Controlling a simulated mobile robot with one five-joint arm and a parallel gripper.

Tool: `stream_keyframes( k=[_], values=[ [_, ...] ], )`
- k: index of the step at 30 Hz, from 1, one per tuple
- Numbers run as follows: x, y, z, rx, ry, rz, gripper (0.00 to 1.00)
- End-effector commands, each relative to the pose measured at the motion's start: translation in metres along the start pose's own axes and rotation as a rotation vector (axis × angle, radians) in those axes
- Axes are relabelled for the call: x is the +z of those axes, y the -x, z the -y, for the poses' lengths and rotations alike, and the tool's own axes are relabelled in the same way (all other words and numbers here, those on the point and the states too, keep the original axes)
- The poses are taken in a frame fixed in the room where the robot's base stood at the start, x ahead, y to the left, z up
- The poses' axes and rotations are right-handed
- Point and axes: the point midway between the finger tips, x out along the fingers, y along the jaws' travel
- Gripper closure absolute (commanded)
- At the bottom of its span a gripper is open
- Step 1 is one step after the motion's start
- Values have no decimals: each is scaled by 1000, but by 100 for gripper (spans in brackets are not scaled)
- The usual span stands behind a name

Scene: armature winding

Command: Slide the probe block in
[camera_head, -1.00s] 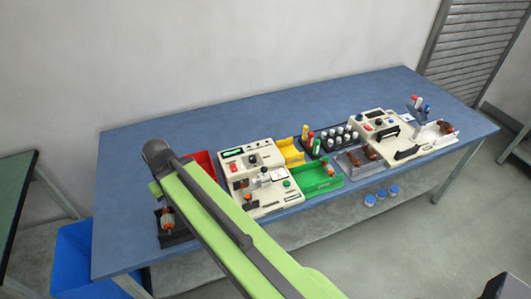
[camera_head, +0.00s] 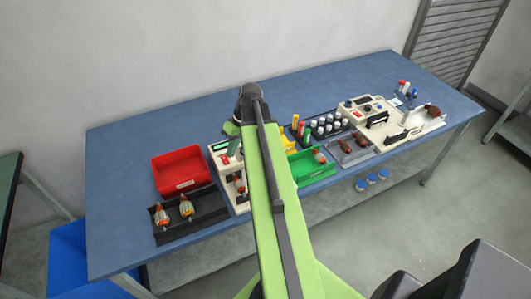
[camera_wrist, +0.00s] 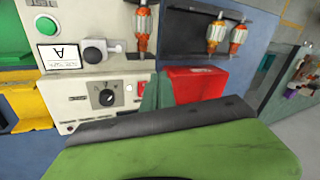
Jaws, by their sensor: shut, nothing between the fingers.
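The winding tester (camera_head: 216,153) is a cream machine on the bench, mostly hidden behind my arm in the head view. The wrist view shows it (camera_wrist: 82,90) upside down, with a meter, a green button and a black dial. A grey block with a dark round knob (camera_wrist: 93,54), likely the probe block, sits on its deck. The armature also shows in the head view (camera_head: 239,184). My gripper (camera_wrist: 157,91) is shut and empty over the tester, near the dial; it also shows in the head view (camera_head: 233,147).
A red bin (camera_head: 180,170) and a dark tray (camera_head: 204,220) with two armatures lie left of the tester. A green bin (camera_head: 315,178), a yellow bin, a rack of cylinders and another cream machine (camera_head: 408,136) stand right. The bench's back left is clear.

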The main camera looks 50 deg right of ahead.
Motion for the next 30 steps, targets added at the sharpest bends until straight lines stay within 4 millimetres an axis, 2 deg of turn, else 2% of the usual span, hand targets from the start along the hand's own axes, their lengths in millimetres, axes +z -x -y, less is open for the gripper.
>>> stream_keyframes(
  k=[1,3,6,9,13,23,26,30],
  values=[
    [12,23,-40,-24,-17,-47,100],
    [32,48,-81,-54,-14,-112,100],
    [60,77,-126,-74,-6,-195,100],
    [82,96,-153,-82,4,-253,100],
    [96,107,-167,-82,12,-287,100],
    [96,105,-168,-82,13,-289,100],
    [95,95,-168,-82,13,-288,100],
    [89,66,-168,-82,14,-288,100]
  ],
)
